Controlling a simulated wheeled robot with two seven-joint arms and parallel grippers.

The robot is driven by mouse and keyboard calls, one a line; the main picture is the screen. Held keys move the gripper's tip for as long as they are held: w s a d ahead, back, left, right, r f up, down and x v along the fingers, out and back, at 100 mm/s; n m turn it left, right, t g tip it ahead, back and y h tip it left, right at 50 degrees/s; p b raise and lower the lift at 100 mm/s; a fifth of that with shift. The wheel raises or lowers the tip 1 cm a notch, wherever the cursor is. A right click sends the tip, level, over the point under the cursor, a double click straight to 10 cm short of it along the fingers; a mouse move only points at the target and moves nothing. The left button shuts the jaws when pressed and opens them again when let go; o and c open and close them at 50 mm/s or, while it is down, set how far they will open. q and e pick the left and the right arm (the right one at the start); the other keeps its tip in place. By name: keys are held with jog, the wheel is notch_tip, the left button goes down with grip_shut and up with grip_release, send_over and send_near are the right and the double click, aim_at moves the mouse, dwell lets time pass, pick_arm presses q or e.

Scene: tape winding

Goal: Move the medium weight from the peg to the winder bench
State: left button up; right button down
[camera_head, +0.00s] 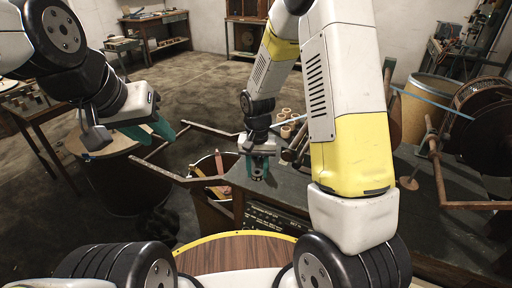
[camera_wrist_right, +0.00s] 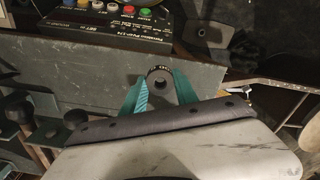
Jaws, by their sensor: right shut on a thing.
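I cannot clearly pick out the peg.
A control box with coloured buttons (camera_wrist_right: 110,22) is by the bench edge. Winding reels (camera_head: 485,125) and a metal crank frame (camera_head: 435,165) stand at right.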

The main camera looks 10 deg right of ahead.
jog(key=w, duration=0.6)
jog(key=w+d+f, duration=0.1)
jog(key=w, duration=0.2)
jog(key=shift+s+f, duration=0.1)
jog(key=shift+f, duration=1.55)
jog(key=c, duration=0.9)
grip_release()
jog(key=shift+f, duration=0.15)
jog(key=shift+c, duration=0.2)
